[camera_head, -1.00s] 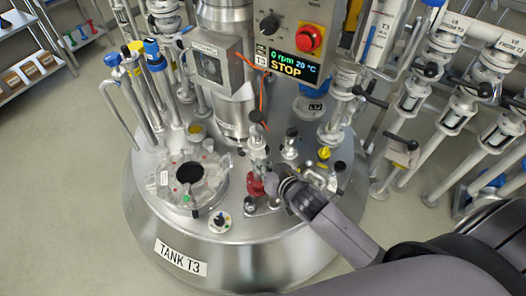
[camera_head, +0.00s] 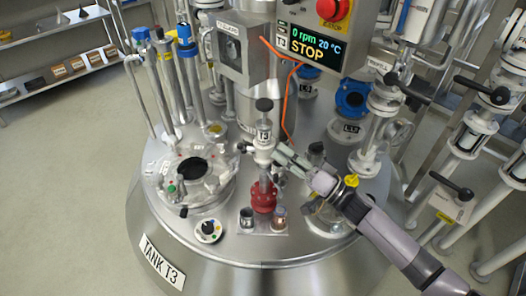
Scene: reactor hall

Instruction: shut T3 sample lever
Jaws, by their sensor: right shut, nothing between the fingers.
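The T3 sample valve (camera_head: 264,137) stands upright on the tank lid, with a black knob on top, a small T3 label and a red part (camera_head: 263,196) below. A small dark-tipped handle (camera_head: 243,147) sticks out to its left; I cannot tell for sure that it is the lever. My right gripper (camera_head: 283,153) reaches in from the lower right. It is shut and empty, with its tips close to the valve's right side; whether they touch it is unclear. My left gripper is out of view.
The control box (camera_head: 315,50) reads STOP and hangs above the lid, with an orange cable (camera_head: 290,100) behind the valve. Two small sample jars (camera_head: 279,215) stand below the red part. Pipes with black-handled valves crowd the right.

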